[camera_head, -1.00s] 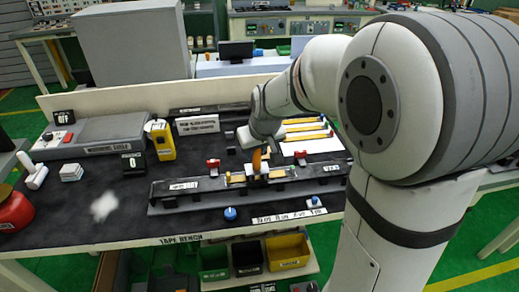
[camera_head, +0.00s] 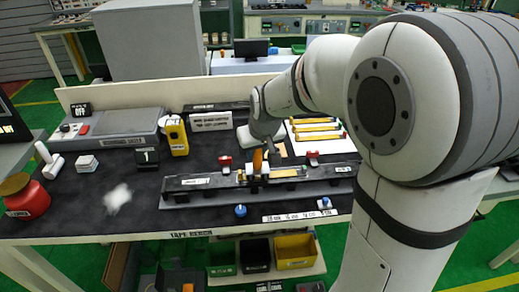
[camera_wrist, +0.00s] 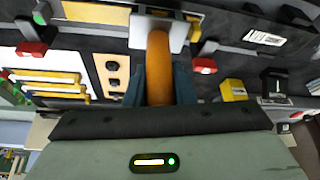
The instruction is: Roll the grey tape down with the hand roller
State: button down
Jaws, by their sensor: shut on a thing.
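My gripper (camera_wrist: 160,88) is shut on the orange handle of the hand roller (camera_wrist: 158,60). In the head view the roller's orange handle (camera_head: 257,160) stands roughly upright over the black fixture, with my gripper (camera_head: 259,145) above it. A pale plate-like part (camera_wrist: 160,32) at the roller's lower end shows in the wrist view. The black fixture (camera_head: 215,184) runs left to right near the bench front, with tan strip pieces beside the roller. The roller hides the spot under it, and I cannot make out the grey tape or tell whether the roller touches it.
Two red clamps (camera_head: 225,161) (camera_head: 313,156) stand behind the fixture. A blue knob (camera_head: 240,211) is in front. A yellow device (camera_head: 176,136) and a counter reading 1 (camera_head: 148,157) stand at the left. Yellow strips lie on a white board (camera_head: 318,136) behind right.

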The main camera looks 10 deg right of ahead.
jog(key=shift+s+d+f, duration=0.1)
jog(key=shift+s+f, duration=0.05)
jog(key=shift+f, duration=0.15)
dwell(0.4)
jog(key=shift+d+b, duration=1.2)
jog(key=shift+d, duration=3.2)
jog(key=shift+a, duration=0.1)
jog(key=shift+a+p, duration=0.35)
jog(key=shift+a, duration=4.05)
jog(key=shift+r, duration=0.1)
jog(key=shift+w+r+p, duration=0.25)
jog(key=shift+r+p, duration=0.25)
jog(key=shift+r, duration=0.05)
jog(key=shift+r+p, duration=2.25)
jog(key=shift+r, duration=1.35)
